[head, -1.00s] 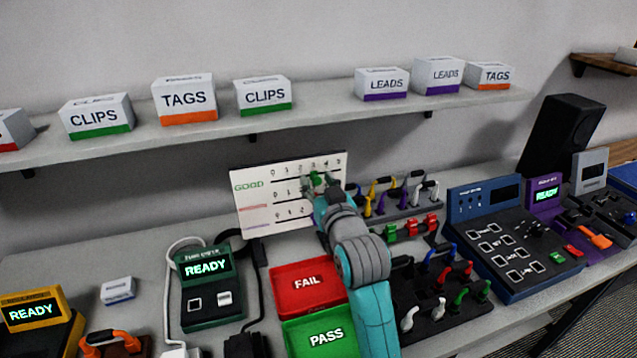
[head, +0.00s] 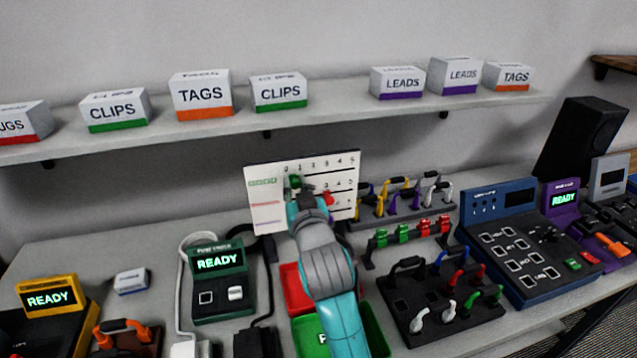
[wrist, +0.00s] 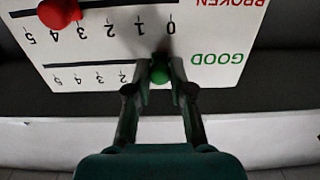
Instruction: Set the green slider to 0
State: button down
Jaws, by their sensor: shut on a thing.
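The white slider board (head: 262,215) stands upright at the back of the bench. Its top row, marked GOOD, carries the green slider (head: 295,181). My gripper (head: 298,192) is shut on the green slider's round knob, which also shows between the fingertips in the upside-down wrist view (wrist: 160,73). The knob is at the low end of its scale, past the 1 mark toward the GOOD label, close to 0. The red slider (wrist: 58,12) is on the BROKEN row, toward the high numbers.
A rack of coloured cables (head: 410,203) and a rail of red and green clips (head: 405,234) stand right of the board. A red tray (head: 291,285) and a green tray (head: 376,335) lie under my arm. A shelf (head: 330,118) with labelled boxes runs above.

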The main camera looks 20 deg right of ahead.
jog(key=shift+a, duration=0.8)
jog(key=c, duration=1)
grip_release()
jog(key=shift+a, duration=0.15)
jog(key=shift+c, duration=0.2)
jog(key=s, duration=1.2)
